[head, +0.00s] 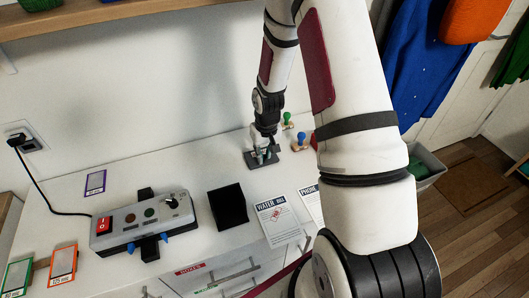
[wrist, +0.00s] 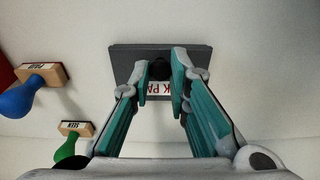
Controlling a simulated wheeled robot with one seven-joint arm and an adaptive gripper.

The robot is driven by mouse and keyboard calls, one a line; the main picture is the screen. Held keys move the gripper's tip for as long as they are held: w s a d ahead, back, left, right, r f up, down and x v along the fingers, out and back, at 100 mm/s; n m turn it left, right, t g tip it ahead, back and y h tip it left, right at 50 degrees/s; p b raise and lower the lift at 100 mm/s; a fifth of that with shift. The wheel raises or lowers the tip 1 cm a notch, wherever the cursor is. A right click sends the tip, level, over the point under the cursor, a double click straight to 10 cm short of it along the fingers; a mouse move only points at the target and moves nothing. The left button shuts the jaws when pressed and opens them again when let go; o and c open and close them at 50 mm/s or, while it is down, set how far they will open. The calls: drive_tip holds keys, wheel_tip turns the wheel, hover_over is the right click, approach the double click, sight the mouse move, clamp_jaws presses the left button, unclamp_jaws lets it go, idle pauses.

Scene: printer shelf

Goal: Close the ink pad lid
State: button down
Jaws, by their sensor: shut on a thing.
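The ink pad (head: 251,160) is a dark grey rectangular case on the white cabinet top, below my gripper (head: 265,152) in the head view. In the wrist view the ink pad (wrist: 122,62) shows a grey top, a partly hidden red-on-white label (wrist: 160,90) and a round black knob (wrist: 160,67). My gripper (wrist: 162,74) has its teal-lined fingers on either side of the knob, shut on it. The fingers hide part of the case, and I cannot tell whether the lid sits fully down.
A black square object (head: 228,206), a water bill (head: 278,220) and a control box (head: 145,228) with a cord are nearer the front. The wall stands behind.

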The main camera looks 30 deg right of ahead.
drive_tip(key=c, duration=1.5)
unclamp_jaws()
drive_tip(key=r, duration=0.4)
drive_tip(key=s+r, duration=0.1)
drive_tip(key=r, duration=0.7)
drive_tip(key=shift+s+a, duration=0.2)
drive_tip(key=shift+s, duration=0.1)
drive_tip(key=shift+f, duration=0.1)
